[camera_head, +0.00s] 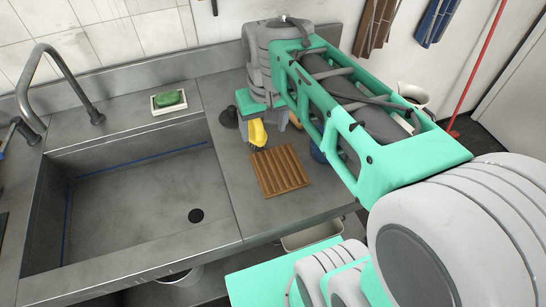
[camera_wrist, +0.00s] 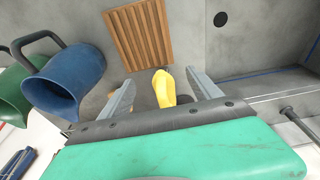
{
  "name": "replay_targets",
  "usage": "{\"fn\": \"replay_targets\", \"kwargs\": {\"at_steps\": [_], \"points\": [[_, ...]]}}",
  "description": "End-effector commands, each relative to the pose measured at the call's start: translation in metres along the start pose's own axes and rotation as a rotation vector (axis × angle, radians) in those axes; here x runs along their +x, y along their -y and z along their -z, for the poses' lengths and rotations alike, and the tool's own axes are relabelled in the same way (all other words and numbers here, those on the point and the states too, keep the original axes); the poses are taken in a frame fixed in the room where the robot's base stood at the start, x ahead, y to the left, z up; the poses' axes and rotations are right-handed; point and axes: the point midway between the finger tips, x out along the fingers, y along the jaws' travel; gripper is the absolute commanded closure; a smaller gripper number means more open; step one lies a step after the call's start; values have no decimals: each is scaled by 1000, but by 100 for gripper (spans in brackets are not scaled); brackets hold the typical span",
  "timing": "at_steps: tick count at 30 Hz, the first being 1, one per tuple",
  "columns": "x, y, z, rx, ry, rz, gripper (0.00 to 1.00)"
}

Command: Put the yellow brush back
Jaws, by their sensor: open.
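The yellow brush (camera_head: 258,133) shows as a yellow piece on the grey counter, behind the slatted wooden board and right of the sink. In the wrist view the yellow brush (camera_wrist: 163,88) lies between the two fingers of my gripper (camera_wrist: 160,78), with a gap on each side. The gripper is open. Its rear edge hides part of the brush, so I cannot tell the brush's full shape or what it rests on. In the head view my gripper (camera_head: 268,122) is low over the counter, right at the brush.
A slatted wooden board (camera_head: 280,171) lies in front of the brush. A blue jug (camera_wrist: 68,82) and a green jug (camera_wrist: 14,92) stand beside it. The sink (camera_head: 140,195) is at the left, with green soap (camera_head: 168,98) behind it. A dark disc (camera_head: 229,117) lies near the gripper.

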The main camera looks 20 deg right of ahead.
Motion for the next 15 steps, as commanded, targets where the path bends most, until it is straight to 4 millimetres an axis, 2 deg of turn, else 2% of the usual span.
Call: {"fn": "replay_targets", "kwargs": {"at_steps": [1,3,6,9,15], "points": [[5,0,-22,-2,-26,1,27],[14,1,-47,-3,-61,1,27],[27,2,-72,-5,-93,2,27],[34,1,-84,-6,-108,3,27],[36,1,-87,-6,-108,3,27]]}}
